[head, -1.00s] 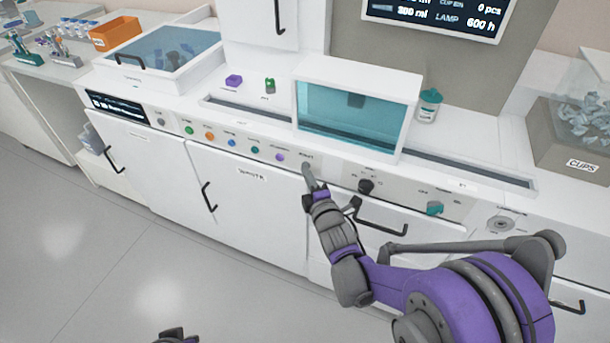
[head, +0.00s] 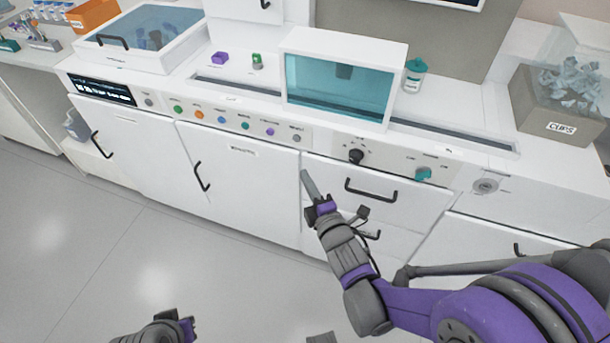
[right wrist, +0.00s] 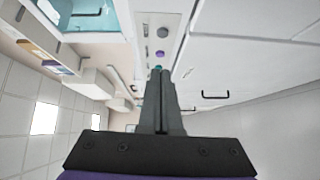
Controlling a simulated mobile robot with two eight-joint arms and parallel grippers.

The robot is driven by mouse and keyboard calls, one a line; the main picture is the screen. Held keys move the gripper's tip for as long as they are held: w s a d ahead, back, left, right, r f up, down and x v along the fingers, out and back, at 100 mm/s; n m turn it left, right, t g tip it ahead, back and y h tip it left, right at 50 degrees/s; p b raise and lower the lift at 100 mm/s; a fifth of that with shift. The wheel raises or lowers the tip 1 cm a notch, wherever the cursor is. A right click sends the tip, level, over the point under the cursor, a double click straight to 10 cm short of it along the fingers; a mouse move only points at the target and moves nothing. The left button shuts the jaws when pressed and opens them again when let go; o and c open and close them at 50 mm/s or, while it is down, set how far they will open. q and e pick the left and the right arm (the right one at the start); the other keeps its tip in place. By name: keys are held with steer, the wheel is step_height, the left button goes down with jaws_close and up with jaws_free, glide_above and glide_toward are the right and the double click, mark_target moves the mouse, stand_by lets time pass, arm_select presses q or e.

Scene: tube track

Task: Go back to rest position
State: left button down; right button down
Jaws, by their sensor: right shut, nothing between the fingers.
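My right gripper (head: 308,186) is in front of the white machine's cabinet doors in the head view, just below the button row, apart from the buttons. It is shut and empty. In the right wrist view its two dark fingers (right wrist: 158,85) lie together and point at the panel. Part of my left arm's end (head: 165,330) shows at the bottom edge of the head view; its fingers cannot be made out clearly.
The white machine has a row of coloured buttons (head: 222,120), a black knob (head: 355,156), a teal knob (head: 423,174) and a drawer handle (head: 371,188) close to my right arm. A teal-windowed box (head: 335,88) stands above. The grey floor (head: 90,250) at left is clear.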

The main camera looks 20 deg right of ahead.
stand_by(0.6)
